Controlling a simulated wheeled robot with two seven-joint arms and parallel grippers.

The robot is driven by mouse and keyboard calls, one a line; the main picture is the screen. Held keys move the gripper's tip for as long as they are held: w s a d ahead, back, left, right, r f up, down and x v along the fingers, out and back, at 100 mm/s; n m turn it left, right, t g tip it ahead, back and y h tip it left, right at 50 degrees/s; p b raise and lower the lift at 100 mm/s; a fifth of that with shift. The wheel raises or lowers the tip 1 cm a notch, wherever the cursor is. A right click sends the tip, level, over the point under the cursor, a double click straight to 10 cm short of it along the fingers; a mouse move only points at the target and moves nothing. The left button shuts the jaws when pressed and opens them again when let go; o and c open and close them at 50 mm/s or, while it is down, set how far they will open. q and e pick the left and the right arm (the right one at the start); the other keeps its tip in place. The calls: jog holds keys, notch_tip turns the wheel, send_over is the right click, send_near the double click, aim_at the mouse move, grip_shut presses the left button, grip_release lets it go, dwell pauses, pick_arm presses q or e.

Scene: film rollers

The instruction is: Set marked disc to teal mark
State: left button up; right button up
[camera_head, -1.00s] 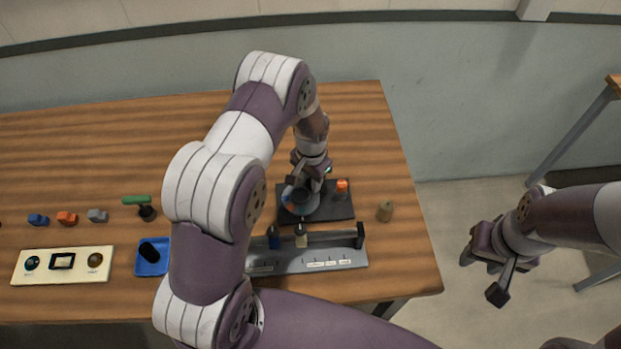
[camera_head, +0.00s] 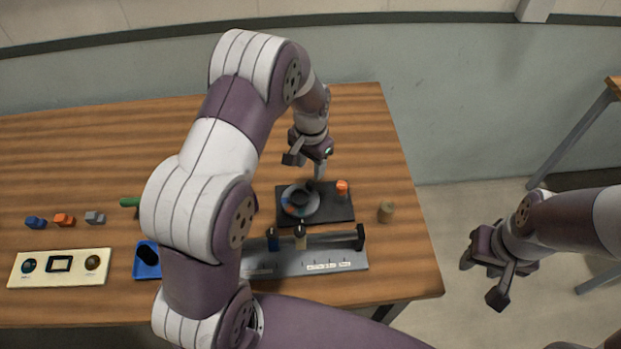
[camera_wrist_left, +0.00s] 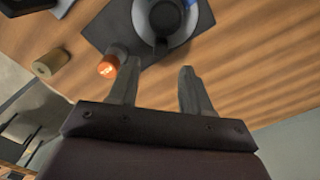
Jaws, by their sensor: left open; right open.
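The marked disc (camera_head: 299,202) is a grey dial with coloured patches and a dark centre knob. It sits on a black base plate (camera_head: 338,211) near the right end of the table; the disc also shows at the top of the left wrist view (camera_wrist_left: 185,25). An orange-topped peg (camera_head: 342,187) stands on the plate beside it. My left gripper (camera_head: 307,170) is open and empty, just behind and above the disc, apart from it. I cannot make out the teal mark. My right gripper (camera_head: 480,278) is open and empty, off the table's right side.
A grey rail fixture (camera_head: 310,262) with blue and cream sliders stands in front of the plate. A tan cylinder (camera_head: 386,212) is to its right. A blue tray (camera_head: 147,262), a cream panel (camera_head: 60,267) and small blocks (camera_head: 65,220) lie left. The table's back is clear.

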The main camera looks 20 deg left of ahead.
pick_arm(q)
notch_tip(320, 180, up, 5)
dwell(0.3)
jog(key=shift+w, duration=0.1)
jog(key=s+r+n, duration=0.2)
jog(key=s, duration=0.6)
jog(key=s+d+r+n+t, duration=0.1)
jog(key=s+r, duration=0.2)
jog(key=s, duration=0.6)
jog(key=shift+s+n, duration=0.3)
jog(key=shift+n, duration=0.1)
jog(key=shift+s, duration=0.1)
